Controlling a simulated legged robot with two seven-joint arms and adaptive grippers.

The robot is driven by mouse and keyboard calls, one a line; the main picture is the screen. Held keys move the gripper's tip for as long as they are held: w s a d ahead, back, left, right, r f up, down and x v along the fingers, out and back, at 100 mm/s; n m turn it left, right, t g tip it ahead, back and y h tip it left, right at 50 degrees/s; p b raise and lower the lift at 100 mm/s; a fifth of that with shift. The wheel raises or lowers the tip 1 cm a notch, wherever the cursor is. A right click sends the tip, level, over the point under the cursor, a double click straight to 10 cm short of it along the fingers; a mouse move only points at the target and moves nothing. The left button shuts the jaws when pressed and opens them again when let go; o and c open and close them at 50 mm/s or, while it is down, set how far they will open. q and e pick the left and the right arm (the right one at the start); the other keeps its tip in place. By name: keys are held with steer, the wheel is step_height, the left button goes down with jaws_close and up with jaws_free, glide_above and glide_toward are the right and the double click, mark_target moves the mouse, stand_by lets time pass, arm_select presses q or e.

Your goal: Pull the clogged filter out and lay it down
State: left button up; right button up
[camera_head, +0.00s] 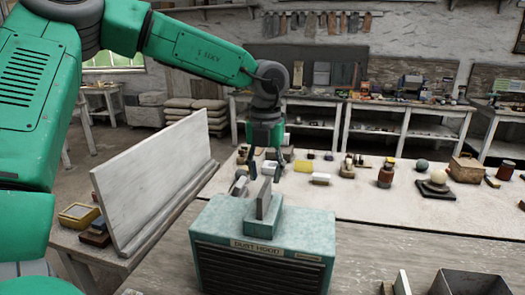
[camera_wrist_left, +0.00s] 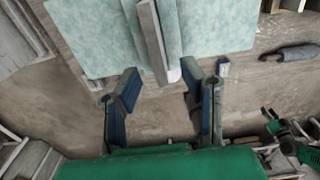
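The dust hood (camera_head: 262,250) is a box with a pale teal top and a dark slatted front, standing on the bench. The filter (camera_head: 264,198) is a thin grey panel standing upright in the raised slot block on top. In the left wrist view the filter (camera_wrist_left: 152,40) runs up the middle over the mottled teal top (camera_wrist_left: 215,30). My left gripper (camera_head: 262,172) is over the hood's back part, beside the filter. In the left wrist view its blue-padded fingers (camera_wrist_left: 160,80) are spread apart, with the filter's near end between their tips. No contact shows.
A tall white board (camera_head: 155,185) stands left of the hood. A dark open box (camera_head: 470,285) and a small upright grey piece (camera_head: 402,284) are at the lower right. Jars, blocks and spheres stand along the back bench (camera_head: 345,200). The bench right of the hood looks mostly clear.

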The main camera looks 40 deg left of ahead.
mark_target(263, 188)
arm_select(q)
step_height(263, 188, down, 5)
steer(key=shift+f, duration=0.1)
steer(key=shift+a+f, duration=0.6)
steer(key=shift+a, duration=0.05)
steer(key=shift+d, duration=0.15)
steer(key=shift+d+r, duration=0.15)
steer(key=shift+d, duration=0.05)
steer(key=c, duration=0.7)
steer(key=shift+d, duration=0.2)
jaws_close()
jaws_free()
steer(key=shift+d, duration=0.1)
jaws_close()
steer(key=shift+a+r+p, duration=0.4)
steer(key=shift+r+p, duration=0.2)
steer(key=shift+p, duration=0.15)
steer(key=shift+d+r+p, duration=0.15)
steer(key=shift+r+p, duration=0.45)
steer(key=shift+r, duration=2.3)
arm_select(e)
steer(key=shift+r, duration=1.3)
